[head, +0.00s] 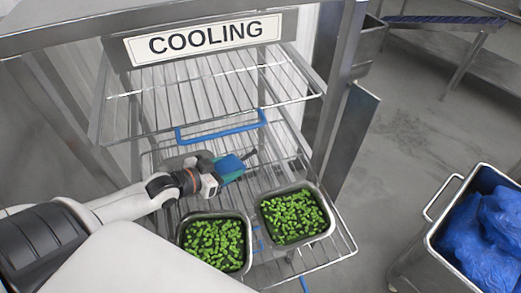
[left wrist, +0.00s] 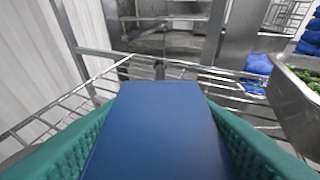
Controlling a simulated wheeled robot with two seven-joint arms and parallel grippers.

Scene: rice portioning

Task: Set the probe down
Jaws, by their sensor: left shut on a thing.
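The probe (head: 231,164) shows as a blue block with a dark end at its right in the head view. My left gripper (head: 229,172), with teal fingers, is shut on it. In the left wrist view the blue probe body (left wrist: 158,130) fills the space between the teal fingers. The gripper is at a wire shelf of the cooling rack (head: 335,240), behind two steel trays. I cannot tell whether the probe touches the wires. My right gripper is not in view.
A left tray (head: 248,262) and a right tray (head: 331,226) of green vegetables stand on the shelf's front. A blue bar (head: 222,130) crosses above the gripper, below an empty upper wire shelf (head: 205,90). A steel bin (head: 424,262) with blue bags stands at right.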

